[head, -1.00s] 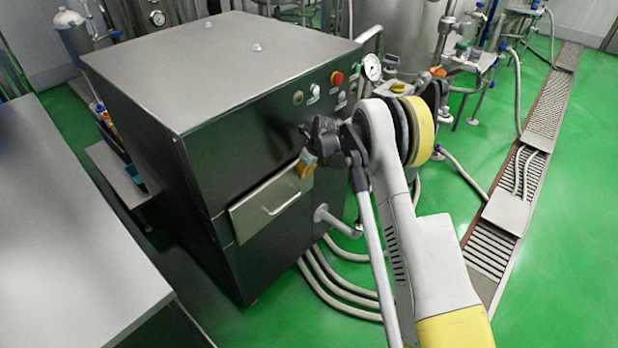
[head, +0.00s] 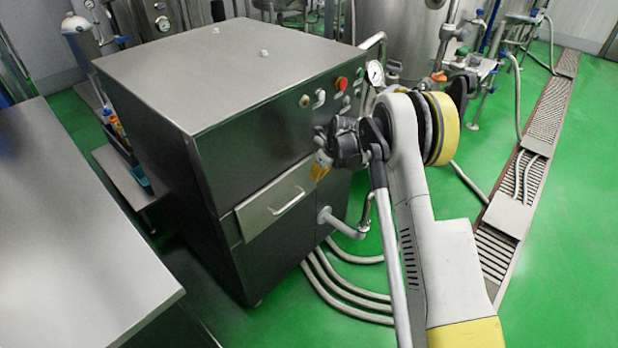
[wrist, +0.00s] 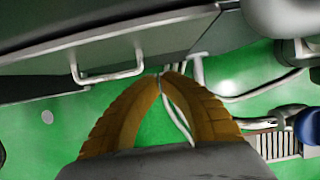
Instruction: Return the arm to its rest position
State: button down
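My arm reaches up from the lower right of the head view, with its white and yellow links in front of the dark steel cabinet (head: 290,225). My gripper (head: 319,172) is near the upper right corner of the cabinet's drawer front (head: 275,202); I cannot tell the gap in depth. In the wrist view my gripper (wrist: 160,76) has its two ribbed orange-brown fingers drawn together at the tips, with nothing visible between them. The drawer handle (wrist: 108,75) shows beyond and left of the fingertips.
A steel table (head: 70,240) fills the lower left. Pale hoses (head: 345,292) run over the green floor by the cabinet. A grated drain (head: 540,125) crosses the right side. A pressure gauge (head: 375,73) and tank stand behind the arm. Open floor lies at far right.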

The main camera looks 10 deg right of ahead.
jog(key=s+r+n+t+h+p, duration=0.1)
jog(key=s+r+n, duration=0.5)
jog(key=r, duration=0.7)
jog(key=s+r+n+p, duration=0.1)
jog(key=s+r+n, duration=0.3)
jog(key=s+r, duration=0.6)
jog(key=s+r+n+t+h, duration=0.1)
jog(key=s+r+n, duration=0.45)
jog(key=s, duration=0.25)
jog(key=s+r+n+t, duration=0.1)
jog(key=s+r+n, duration=0.3)
jog(key=s+n, duration=0.25)
jog(key=s+f+n, duration=0.3)
jog(key=s+n, duration=0.3)
jog(key=s, duration=0.5)
jog(key=shift+a+n+h, duration=0.15)
jog(key=shift+n+h, duration=0.15)
jog(key=shift+n, duration=0.1)
jog(key=shift+t, duration=0.3)
